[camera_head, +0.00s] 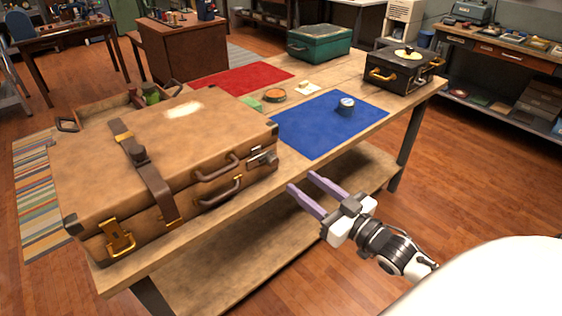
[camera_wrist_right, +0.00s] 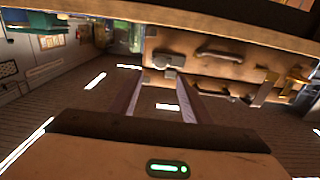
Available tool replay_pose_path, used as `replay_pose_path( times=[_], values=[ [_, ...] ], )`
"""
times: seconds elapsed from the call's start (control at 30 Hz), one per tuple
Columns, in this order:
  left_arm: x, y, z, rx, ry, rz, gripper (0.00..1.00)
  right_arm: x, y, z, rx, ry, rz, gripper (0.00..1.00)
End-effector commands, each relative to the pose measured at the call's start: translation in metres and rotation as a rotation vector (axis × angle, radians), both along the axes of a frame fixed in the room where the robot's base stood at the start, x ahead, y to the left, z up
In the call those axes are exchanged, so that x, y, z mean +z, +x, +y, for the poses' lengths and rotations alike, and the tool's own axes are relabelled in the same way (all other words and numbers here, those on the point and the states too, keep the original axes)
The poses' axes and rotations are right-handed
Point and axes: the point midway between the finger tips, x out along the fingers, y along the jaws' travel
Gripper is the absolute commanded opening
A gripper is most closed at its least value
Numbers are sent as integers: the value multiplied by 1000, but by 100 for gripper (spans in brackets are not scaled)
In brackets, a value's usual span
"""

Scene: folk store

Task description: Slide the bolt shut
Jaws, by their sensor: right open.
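A large brown suitcase (camera_head: 160,150) lies closed on the wooden table, with a strap, two handles and a gold clasp on its front. A small grey metal bolt (camera_head: 262,157) sits on its front face near the right corner; its exact position is too small to tell. The bolt also shows in the right wrist view (camera_wrist_right: 166,61), beyond the fingers. My right gripper (camera_head: 301,181) is open and empty, with purple fingers, in front of the table edge, to the right of and below the bolt, apart from it. My left gripper is not in view.
A blue mat (camera_head: 325,122) with a small round tin (camera_head: 345,105) lies right of the suitcase. A red mat (camera_head: 242,79), a green case (camera_head: 319,43) and a black box (camera_head: 402,70) stand farther back. The floor right of the table is clear.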

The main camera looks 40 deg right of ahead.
Motion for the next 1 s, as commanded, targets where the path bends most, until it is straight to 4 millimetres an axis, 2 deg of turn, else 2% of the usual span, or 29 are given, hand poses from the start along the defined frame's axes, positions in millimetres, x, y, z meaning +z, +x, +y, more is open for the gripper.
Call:
replay_pose_path(
  times=[0.5, 0.7, 0.97, 1.0],
  values=[
    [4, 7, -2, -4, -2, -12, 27, -1, 83, 7, 0, 0, 1, 43],
    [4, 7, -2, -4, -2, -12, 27, -2, 96, 9, 1, 0, 3, 43],
    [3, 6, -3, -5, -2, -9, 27, -2, 97, 9, 1, 0, 4, 43],
    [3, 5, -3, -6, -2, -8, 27, -2, 97, 9, 1, 0, 4, 40]
  ],
)
